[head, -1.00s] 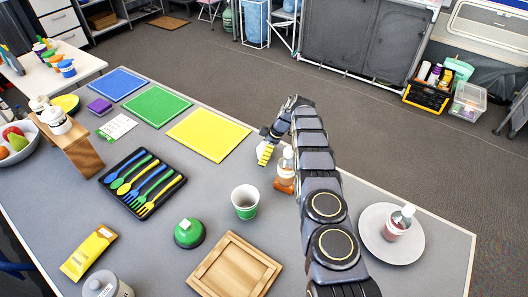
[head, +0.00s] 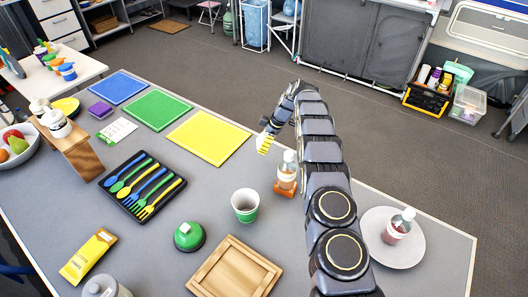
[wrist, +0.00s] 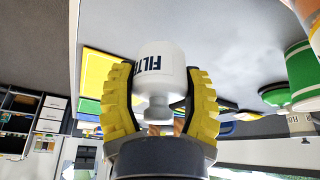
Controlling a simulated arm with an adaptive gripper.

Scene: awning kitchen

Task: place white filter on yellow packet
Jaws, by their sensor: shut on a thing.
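My gripper (head: 264,143) is over the far right part of the grey table, to the right of the yellow mat. It is shut on the white filter (wrist: 160,68), which has dark lettering and sits between the yellow fingers in the wrist view. In the head view the filter is small and mostly hidden by the gripper. The yellow packet (head: 88,256) lies flat at the near left of the table, well away from my gripper.
A bottle on an orange base (head: 286,172) stands close to my arm. A cutlery tray (head: 128,199), paper cup (head: 245,206), green-topped object (head: 188,236) and wooden tray (head: 236,268) lie mid-table. A grey canister (head: 103,288) stands beside the packet. A wooden stand (head: 82,152) is at left.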

